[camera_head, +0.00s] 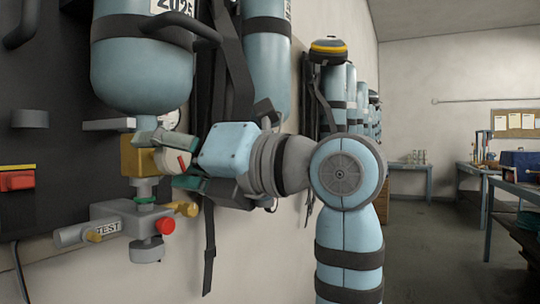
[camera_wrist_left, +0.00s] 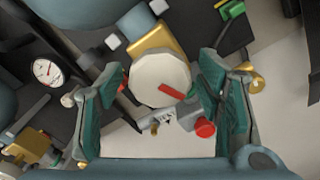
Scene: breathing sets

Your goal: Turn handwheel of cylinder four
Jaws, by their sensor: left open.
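A light blue cylinder (camera_head: 142,65) hangs upside down at the upper left with its brass valve (camera_head: 140,157) at the bottom. The valve's handwheel (camera_head: 176,162) is a pale disc with a red stripe; in the left wrist view the handwheel (camera_wrist_left: 160,78) faces me. No cylinder number is readable. My left gripper (camera_head: 165,160) is open, with one finger above and one below the handwheel in the head view. In the left wrist view the fingers (camera_wrist_left: 161,85) stand on both sides of the wheel, apparently with gaps. My right gripper is not in view.
A grey test block (camera_head: 115,222) with a red knob (camera_head: 165,226) and a brass fitting (camera_head: 186,208) sits just below the valve. A pressure gauge (camera_wrist_left: 47,72) is at the left. More cylinders (camera_head: 341,92) line the wall. Tables (camera_head: 408,166) stand far right, beyond open floor.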

